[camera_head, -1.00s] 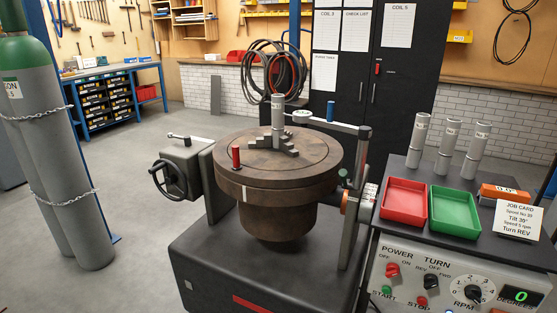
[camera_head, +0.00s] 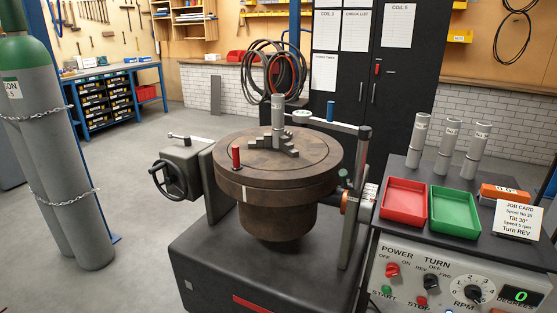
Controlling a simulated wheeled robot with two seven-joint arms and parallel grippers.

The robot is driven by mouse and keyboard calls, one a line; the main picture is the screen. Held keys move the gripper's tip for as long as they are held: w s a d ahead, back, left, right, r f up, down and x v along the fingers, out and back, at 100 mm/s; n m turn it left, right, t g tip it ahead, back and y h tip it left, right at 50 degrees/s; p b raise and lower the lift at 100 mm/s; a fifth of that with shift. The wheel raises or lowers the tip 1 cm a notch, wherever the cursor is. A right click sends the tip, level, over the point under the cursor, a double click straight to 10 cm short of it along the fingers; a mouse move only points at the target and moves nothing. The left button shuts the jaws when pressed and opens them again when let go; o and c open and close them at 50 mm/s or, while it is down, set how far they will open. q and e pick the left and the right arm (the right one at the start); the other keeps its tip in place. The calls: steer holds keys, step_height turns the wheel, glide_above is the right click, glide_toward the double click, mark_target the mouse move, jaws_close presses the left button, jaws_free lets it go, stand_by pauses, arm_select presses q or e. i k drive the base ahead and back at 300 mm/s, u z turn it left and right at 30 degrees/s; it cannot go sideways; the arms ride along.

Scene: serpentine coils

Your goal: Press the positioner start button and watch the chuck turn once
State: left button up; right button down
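The positioner (camera_head: 277,165) stands at the centre with its round brown chuck table level. Stepped jaws (camera_head: 285,149) on the table stand around an upright grey spool (camera_head: 278,112). A red peg (camera_head: 236,156) stands near the table's left edge, and a pale mark (camera_head: 243,193) shows on the rim below. The green start button (camera_head: 386,290) is at the lower left of the control panel (camera_head: 400,291), left of the red stop button (camera_head: 421,302). Power switch (camera_head: 393,270), turn switch (camera_head: 431,281), RPM dial (camera_head: 473,293) and a green "0" degrees display (camera_head: 521,296) also show. Neither gripper is in view.
A red tray (camera_head: 404,201), a green tray (camera_head: 455,212), three grey spools (camera_head: 447,142) and a job card (camera_head: 520,219) stand above the panel. Chained gas cylinders (camera_head: 65,160) stand at the left. The floor between them and the positioner is clear.

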mark_target(385, 290)
steer(key=u, duration=1.75)
steer(key=k, duration=0.9)
steer(key=z, duration=1.45)
steer(key=i, duration=0.55)
